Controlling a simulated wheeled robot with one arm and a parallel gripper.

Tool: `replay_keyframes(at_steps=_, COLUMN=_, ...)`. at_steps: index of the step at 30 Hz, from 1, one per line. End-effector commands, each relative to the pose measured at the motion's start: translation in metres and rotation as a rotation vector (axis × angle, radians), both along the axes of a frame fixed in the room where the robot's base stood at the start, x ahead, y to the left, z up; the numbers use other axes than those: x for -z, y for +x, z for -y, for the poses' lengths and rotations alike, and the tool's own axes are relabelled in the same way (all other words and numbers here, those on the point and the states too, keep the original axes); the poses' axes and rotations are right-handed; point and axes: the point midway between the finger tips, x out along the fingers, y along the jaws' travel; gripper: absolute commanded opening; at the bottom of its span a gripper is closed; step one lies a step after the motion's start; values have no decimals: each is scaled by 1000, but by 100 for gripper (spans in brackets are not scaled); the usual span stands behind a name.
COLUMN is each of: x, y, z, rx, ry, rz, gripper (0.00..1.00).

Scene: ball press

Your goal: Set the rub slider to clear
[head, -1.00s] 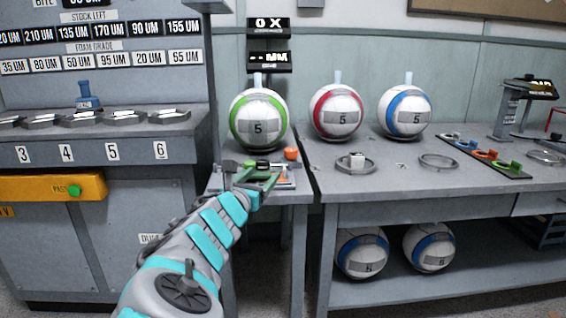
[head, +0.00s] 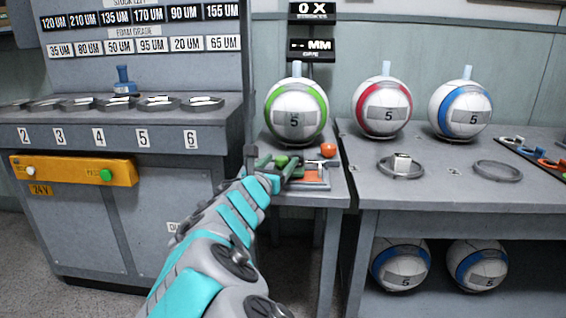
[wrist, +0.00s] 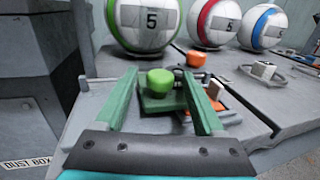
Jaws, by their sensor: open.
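A green knob (head: 281,160) stands on a small fixture on the narrow table, in front of the green-ringed ball. An orange knob (head: 328,150) stands to its right, beside an orange-edged plate (head: 314,178). No label shows which one is the rub slider. My gripper (head: 275,168) is low over the fixture, reaching in from the front. In the wrist view its green fingers are open, one on each side of the green knob (wrist: 160,80). Whether they touch it is unclear. The orange knob (wrist: 196,59) is beyond the right fingertip. The fingers and arm partly hide the fixture.
The green-ringed ball (head: 296,112) stands close behind the fixture. Displays above read "0 X" (head: 312,11) and "-- MM" (head: 310,47). A grey cabinet (head: 110,215) is at left. The right table (head: 450,190) bears red-ringed and blue-ringed balls and metal rings.

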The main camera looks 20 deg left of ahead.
Motion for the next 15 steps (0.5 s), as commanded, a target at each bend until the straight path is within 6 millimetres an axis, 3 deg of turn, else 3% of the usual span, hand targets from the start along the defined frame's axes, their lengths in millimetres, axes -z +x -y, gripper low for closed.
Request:
replay_keyframes(at_steps=4, x=0, y=0, z=0, rx=0, ry=0, rz=0, gripper=71)
replay_keyframes(at_steps=15, x=0, y=0, z=0, rx=0, ry=0, rz=-1, gripper=29)
